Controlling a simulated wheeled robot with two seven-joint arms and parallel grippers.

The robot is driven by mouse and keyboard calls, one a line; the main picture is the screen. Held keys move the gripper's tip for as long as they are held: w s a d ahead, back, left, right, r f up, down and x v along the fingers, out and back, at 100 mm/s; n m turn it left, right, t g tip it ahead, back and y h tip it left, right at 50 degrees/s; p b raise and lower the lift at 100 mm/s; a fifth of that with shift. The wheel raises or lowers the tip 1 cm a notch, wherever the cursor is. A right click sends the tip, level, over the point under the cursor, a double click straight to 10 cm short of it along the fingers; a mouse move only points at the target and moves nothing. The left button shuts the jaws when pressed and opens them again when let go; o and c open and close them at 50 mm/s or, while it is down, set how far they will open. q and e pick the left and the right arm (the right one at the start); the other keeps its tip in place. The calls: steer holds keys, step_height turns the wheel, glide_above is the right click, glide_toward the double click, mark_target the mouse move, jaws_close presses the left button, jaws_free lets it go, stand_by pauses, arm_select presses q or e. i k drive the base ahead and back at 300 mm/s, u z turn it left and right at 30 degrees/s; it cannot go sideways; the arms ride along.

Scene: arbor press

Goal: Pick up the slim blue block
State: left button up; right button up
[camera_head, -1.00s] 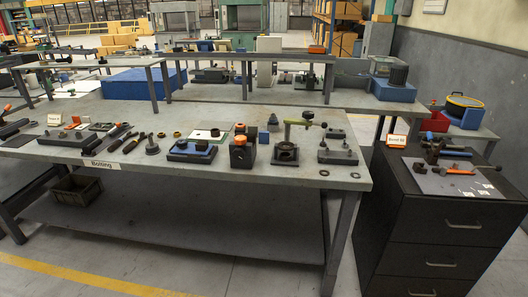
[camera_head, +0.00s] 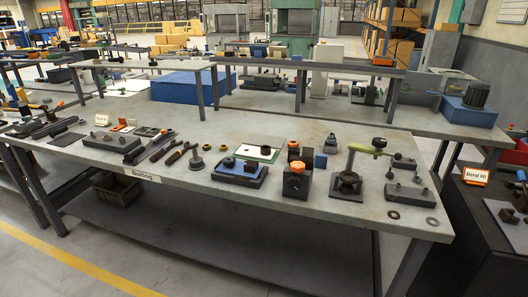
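A flat blue piece (camera_head: 238,168) lies in a dark fixture farther left; I cannot tell for certain which is the slim blue block. Neither of my grippers is in view.
The workbench (camera_head: 150,187) carries several tools and fixtures, with a "Bolting" sign (camera_head: 138,175) at its front edge. Two washers (camera_head: 412,219) lie near the right front corner. A dark cabinet with a "Bend 60" sign (camera_head: 476,176) stands to the right.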

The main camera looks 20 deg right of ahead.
mark_target(321, 160)
steer(key=u, duration=0.2)
steer(key=i, duration=0.95)
steer(key=z, duration=0.8)
steer(key=i, duration=0.7)
steer(key=z, duration=0.6)
